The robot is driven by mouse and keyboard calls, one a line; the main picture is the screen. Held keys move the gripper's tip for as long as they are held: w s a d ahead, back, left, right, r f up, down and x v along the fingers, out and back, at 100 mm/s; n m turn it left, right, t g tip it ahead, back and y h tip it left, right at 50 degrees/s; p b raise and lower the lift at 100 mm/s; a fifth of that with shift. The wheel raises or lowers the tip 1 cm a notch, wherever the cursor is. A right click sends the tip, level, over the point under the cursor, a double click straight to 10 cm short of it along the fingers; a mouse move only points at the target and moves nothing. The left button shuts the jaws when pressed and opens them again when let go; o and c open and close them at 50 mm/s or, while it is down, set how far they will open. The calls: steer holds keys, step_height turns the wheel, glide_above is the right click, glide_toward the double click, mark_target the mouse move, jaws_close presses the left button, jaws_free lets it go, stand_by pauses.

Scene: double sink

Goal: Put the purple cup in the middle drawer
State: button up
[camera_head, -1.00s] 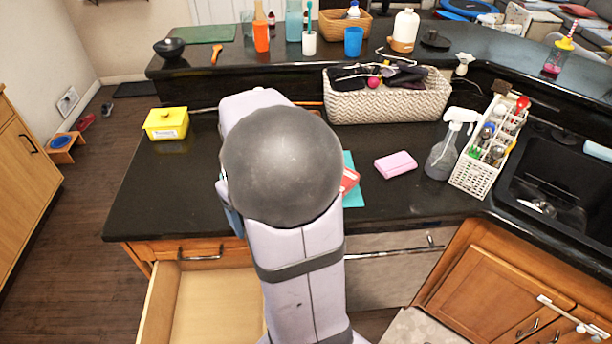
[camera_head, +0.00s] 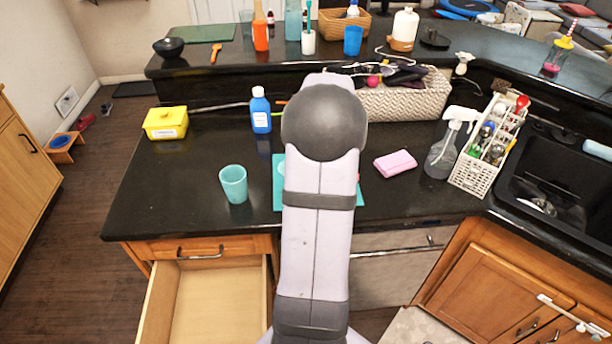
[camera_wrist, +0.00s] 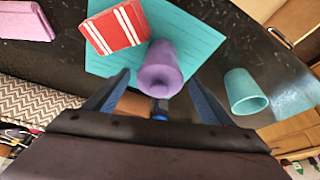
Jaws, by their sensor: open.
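The purple cup (camera_wrist: 162,62) shows in the wrist view at the edge of a teal mat (camera_wrist: 195,58), with one round end facing the camera. My gripper (camera_wrist: 157,84) is open, one finger on each side of the cup's near end in the picture. I cannot tell whether either finger touches it. In the head view, my arm hides the cup and the gripper. An empty open wooden drawer (camera_head: 218,300) shows at lower left, below a closed drawer front (camera_head: 228,246).
A teal cup (camera_head: 233,184) stands left of my arm and a blue bottle (camera_head: 260,112) behind it. A red striped box (camera_wrist: 115,28) lies on the mat. A pink sponge (camera_head: 395,163), spray bottle (camera_head: 448,145) and white caddy (camera_head: 487,148) are right. The counter's left front is clear.

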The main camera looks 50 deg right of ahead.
steer(key=shift+x, duration=0.75)
steer(key=shift+w+p, duration=0.1)
steer(key=shift+p, duration=0.3)
steer(key=shift+p+x, duration=1.25)
steer(key=shift+x, duration=1.3)
steer(key=shift+w, duration=0.1)
steer(key=shift+c, duration=0.2)
steer(key=c, duration=1)
steer(key=shift+d+r, duration=0.1)
steer(key=shift+r, duration=0.05)
step_height(320, 180, up, 10)
steer(key=b, duration=0.3)
